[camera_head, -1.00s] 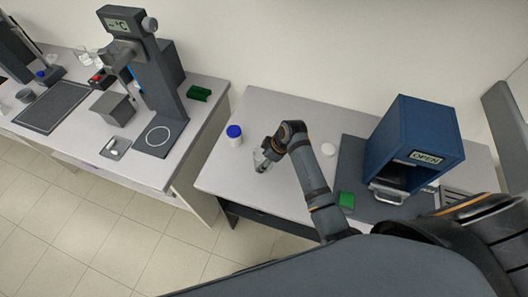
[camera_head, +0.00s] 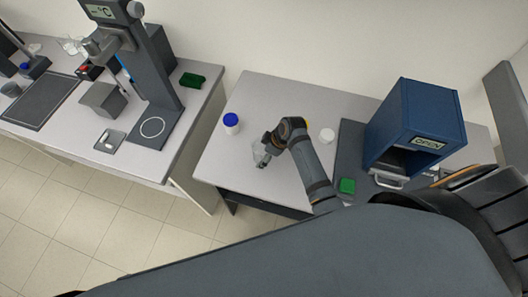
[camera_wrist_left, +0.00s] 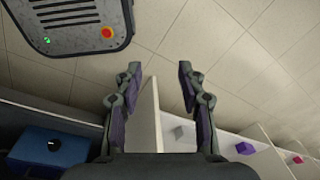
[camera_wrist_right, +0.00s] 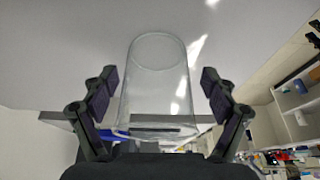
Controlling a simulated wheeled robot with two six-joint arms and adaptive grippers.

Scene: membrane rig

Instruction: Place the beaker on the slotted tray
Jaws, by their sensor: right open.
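A clear glass beaker (camera_head: 260,153) is on the right-hand bench in the head view, at my right gripper (camera_head: 262,163). In the right wrist view the beaker (camera_wrist_right: 158,85) is between the two open fingers of my right gripper (camera_wrist_right: 160,85), with a visible gap on each side. My left gripper (camera_wrist_left: 160,75) is open and empty in the left wrist view, with floor and furniture beyond it. A dark flat tray (camera_head: 44,102) with a rim lies on the left-hand bench; its slots are too small to make out.
A stand with a display (camera_head: 150,75) is on the left bench. A floor gap separates the benches.

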